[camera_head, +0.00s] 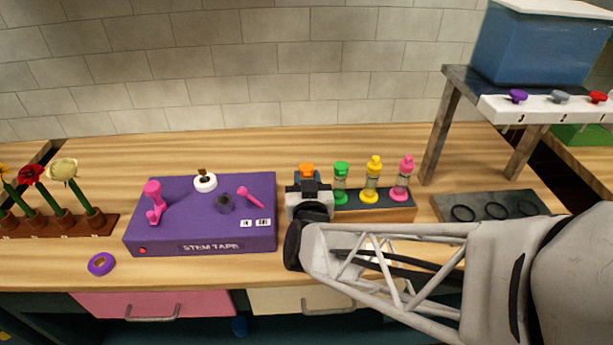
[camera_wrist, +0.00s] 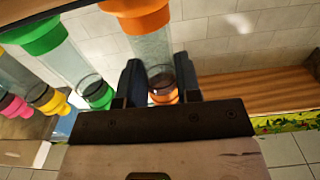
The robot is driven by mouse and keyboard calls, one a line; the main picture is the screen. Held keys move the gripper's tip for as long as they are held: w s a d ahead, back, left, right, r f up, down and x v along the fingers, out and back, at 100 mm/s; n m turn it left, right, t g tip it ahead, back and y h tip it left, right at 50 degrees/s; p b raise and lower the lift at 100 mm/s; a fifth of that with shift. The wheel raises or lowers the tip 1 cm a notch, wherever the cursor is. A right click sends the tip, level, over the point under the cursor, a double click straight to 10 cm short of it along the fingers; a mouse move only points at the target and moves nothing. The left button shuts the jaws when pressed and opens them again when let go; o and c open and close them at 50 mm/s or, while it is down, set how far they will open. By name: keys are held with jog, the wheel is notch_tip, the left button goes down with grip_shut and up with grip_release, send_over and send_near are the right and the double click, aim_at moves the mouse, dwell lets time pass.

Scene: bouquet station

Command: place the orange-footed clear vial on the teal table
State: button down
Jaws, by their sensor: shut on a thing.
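The orange-footed clear vial (camera_wrist: 152,48) stands between the two fingers of my gripper (camera_wrist: 158,78) in the wrist view. Its clear body has an orange cap above and an orange foot below. My gripper is shut on it. In the head view only its orange top (camera_head: 306,170) shows above my gripper (camera_head: 308,188), at the left end of a wooden vial rack (camera_head: 385,214). My gripper hides the rest, and I cannot tell whether the foot touches the rack. I cannot make out a teal table in either view.
Green (camera_head: 341,182), yellow (camera_head: 371,180) and pink (camera_head: 402,178) vials stand close by on the rack. A purple stem tape box (camera_head: 200,232) is to the left. A grey stand (camera_head: 440,135) with a blue tank (camera_head: 540,48) and a dark ringed plate (camera_head: 490,208) are to the right.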

jog(key=c, duration=0.8)
grip_release()
jog(key=s, duration=0.8)
jog(key=shift+w+r, duration=0.15)
dwell(0.6)
jog(key=s+d+r+g, duration=0.9)
jog(key=s+d+g, duration=0.3)
jog(key=d+g, duration=0.2)
jog(key=shift+d+r+g, duration=0.25)
jog(key=shift+r+g, duration=0.1)
jog(key=shift+g, duration=0.35)
